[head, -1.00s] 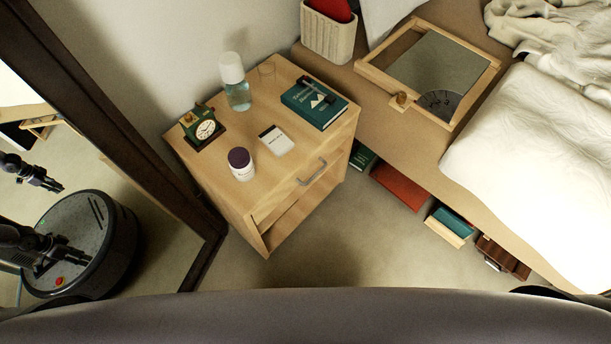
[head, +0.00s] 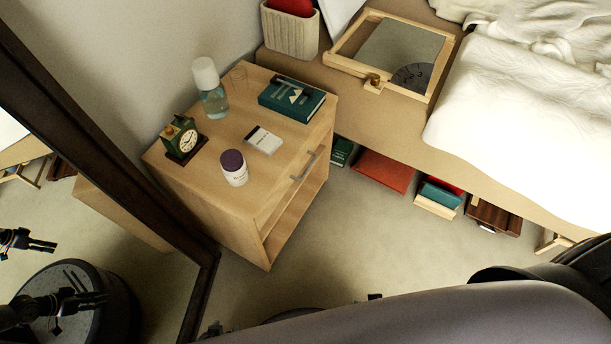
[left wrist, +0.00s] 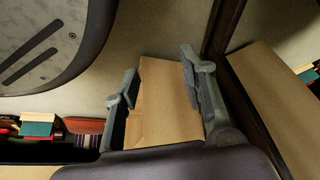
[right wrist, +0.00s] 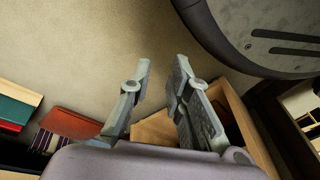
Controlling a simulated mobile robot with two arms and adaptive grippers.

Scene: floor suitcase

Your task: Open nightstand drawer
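The wooden nightstand (head: 215,165) stands beside the bed. Its upper drawer (head: 283,192) looks shut, with a grey bar handle (head: 304,165) on its front; an open shelf lies below. My left gripper (head: 212,329) barely shows at the head view's bottom edge. In the left wrist view my left gripper (left wrist: 155,72) is open and empty, with the nightstand (left wrist: 165,110) beyond its fingers. In the right wrist view my right gripper (right wrist: 161,68) is open and empty, with the nightstand (right wrist: 235,115) beyond it. Neither gripper touches the handle.
On the nightstand top are a clock (head: 182,140), a bottle (head: 212,90), a purple-lidded jar (head: 233,168), a white card box (head: 263,140) and a green book (head: 292,99). A dark-framed mirror (head: 130,180) stands left. Books (head: 382,171) lie under the bed. Floor before the drawer is clear.

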